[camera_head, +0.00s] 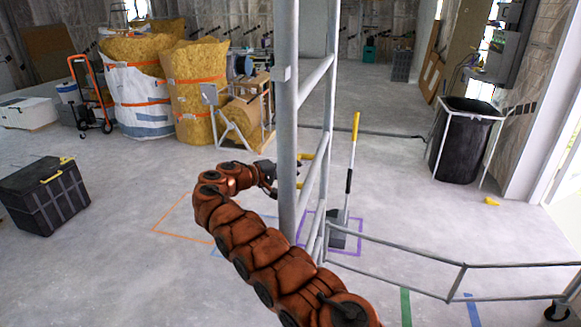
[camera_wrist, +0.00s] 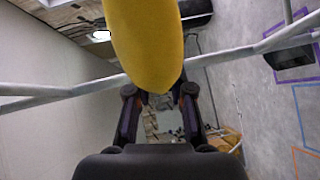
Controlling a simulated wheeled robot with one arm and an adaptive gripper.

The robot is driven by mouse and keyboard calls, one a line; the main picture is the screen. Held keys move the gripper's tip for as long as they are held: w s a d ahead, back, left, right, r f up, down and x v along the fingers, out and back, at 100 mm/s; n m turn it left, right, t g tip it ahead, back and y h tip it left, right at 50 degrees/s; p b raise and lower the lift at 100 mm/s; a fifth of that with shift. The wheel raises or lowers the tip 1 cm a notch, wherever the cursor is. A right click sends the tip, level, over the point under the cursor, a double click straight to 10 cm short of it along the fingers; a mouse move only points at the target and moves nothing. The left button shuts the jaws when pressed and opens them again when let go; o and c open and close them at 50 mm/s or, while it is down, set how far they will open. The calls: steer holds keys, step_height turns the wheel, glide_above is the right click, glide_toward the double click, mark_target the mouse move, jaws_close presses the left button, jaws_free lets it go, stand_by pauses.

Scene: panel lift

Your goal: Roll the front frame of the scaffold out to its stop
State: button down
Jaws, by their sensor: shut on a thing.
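The scaffold has grey tubes. A thick upright post (camera_head: 287,120) stands close in the head view, and a runged frame (camera_head: 322,130) stands to its right. Low rails (camera_head: 400,250) run right to a caster (camera_head: 557,312). Two yellow handle ends (camera_head: 306,156) show right of the post; its middle is hidden behind the post. My gripper (camera_head: 268,175) reaches the post's left side, partly hidden by it. In the wrist view the yellow handle (camera_wrist: 150,40) lies close to the lens, between the fingers of my gripper (camera_wrist: 160,100). A grey tube (camera_wrist: 60,92) crosses beyond.
A long-handled tool with a yellow grip (camera_head: 355,125) stands behind the frame. A black bin (camera_head: 462,140) is at the right. Insulation bags (camera_head: 200,95), a hand truck (camera_head: 95,95) and a black crate (camera_head: 45,195) are at the left. Taped marks lie on the floor, which is largely clear.

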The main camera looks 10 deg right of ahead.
steer(key=shift+a+f, duration=0.1)
steer(key=shift+a, duration=0.25)
steer(key=c, duration=1.2)
jaws_free()
steer(key=shift+o, duration=0.9)
steer(key=shift+d, duration=0.1)
steer(key=v, duration=0.7)
steer(key=shift+a, duration=0.3)
